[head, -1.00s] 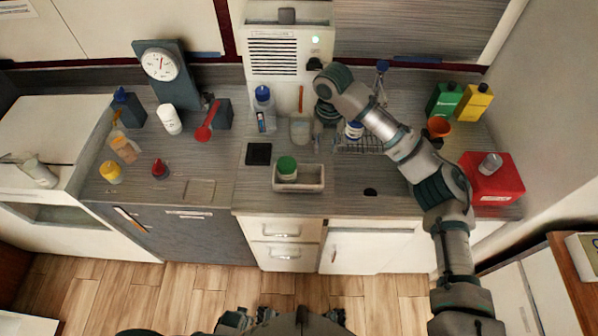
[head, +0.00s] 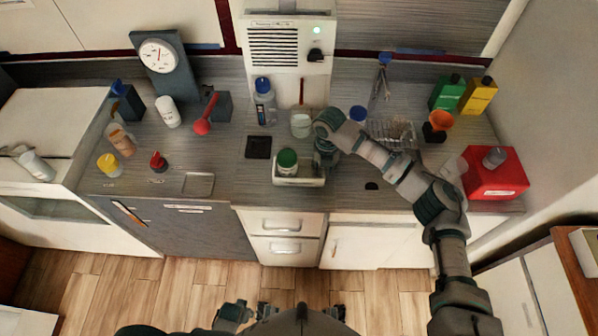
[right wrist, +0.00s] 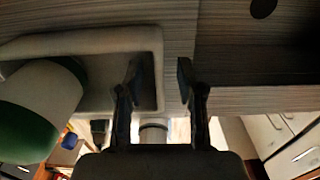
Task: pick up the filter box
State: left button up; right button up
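No label marks a filter box; a pale open box (head: 312,182) with a green-lidded jar (head: 287,160) in it stands near the counter's front edge. My right gripper (head: 325,168) is at this box's right end, pointing down. In the right wrist view its fingers (right wrist: 160,82) are apart, one over the inside of the box (right wrist: 90,42) and one outside its end wall. Nothing is gripped; whether the fingers touch the wall I cannot tell. The jar also shows at the left there (right wrist: 40,105). Parts of my left arm show at the bottom edge; its fingers are not clear.
A black square pad (head: 258,147) lies left of the box. A white jar (head: 301,124) and a blue-capped bottle (head: 264,108) stand behind. A wire rack (head: 398,132) and a red box (head: 497,177) are at the right. A dark hole (head: 371,186) is in the counter.

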grip_shut()
pick_arm(q)
jog(key=shift+w+r, duration=0.1)
jog(key=shift+w, duration=0.15)
pick_arm(e)
jog(key=shift+r, duration=0.15)
jog(key=shift+a+r, duration=0.1)
jog(key=shift+r, duration=1.2)
pick_arm(q)
jog(key=s+f, duration=0.1)
jog(key=s+f+p, duration=0.1)
jog(key=f, duration=0.1)
jog(key=shift+s+a+f+p, duration=0.25)
jog(key=shift+s+f+p, duration=0.05)
jog(key=shift+s+p, duration=0.1)
pick_arm(e)
jog(key=s+a+r, duration=0.1)
jog(key=s+r, duration=0.1)
jog(key=s, duration=1.4)
jog(key=shift+a, duration=0.25)
pick_arm(q)
jog(key=shift+w, duration=0.1)
